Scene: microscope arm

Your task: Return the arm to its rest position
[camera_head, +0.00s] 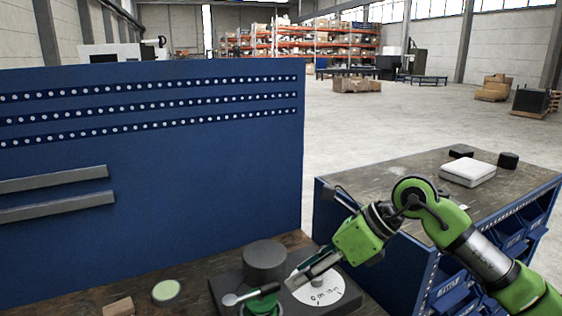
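My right gripper (300,277) reaches in from the right, with its fingers pointing down and left over a dark base plate (292,303). I cannot tell whether its fingers are apart or closed, and nothing held shows clearly. On the plate, a small green part (262,303) carries a light grey lever with a rounded end (231,299), just left of the fingertips. I cannot tell whether the fingertips touch it. A dark grey cylinder (265,260) stands behind. A white marked dial (322,291) lies partly under the gripper. My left gripper is not in view.
A green-topped round piece (166,291) and a wooden block (118,307) lie on the worktop to the left. A blue perforated panel (150,180) rises behind. A second bench (395,177) at the right holds a white case (467,172) and small dark items.

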